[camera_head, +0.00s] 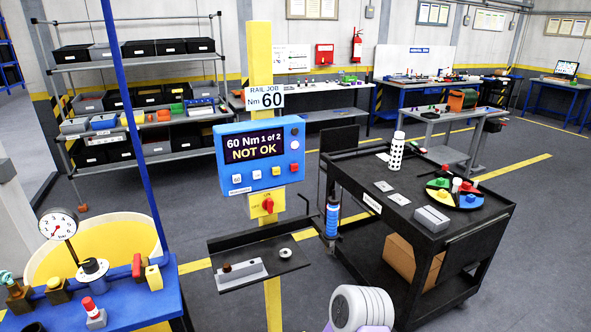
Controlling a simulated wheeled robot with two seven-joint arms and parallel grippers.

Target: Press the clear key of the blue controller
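The blue controller (216,160) hangs on a yellow post at left of centre. Its dark screen (254,145) reads "60 Nm 1 of 2 NOT OK". The key labels are too small to read surely, so I cannot tell which is the clear key. Neither of my grippers shows. A white rounded part of my own arm shows at the bottom edge, right of centre, well apart from the controller.
A red switch (268,205) sits below the controller. A dark shelf (290,262) juts out under it, with a blue tool (332,218) hanging at its right. A black cart (398,235) stands right. A blue bench (130,308) with a dial gauge (58,224) stands left.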

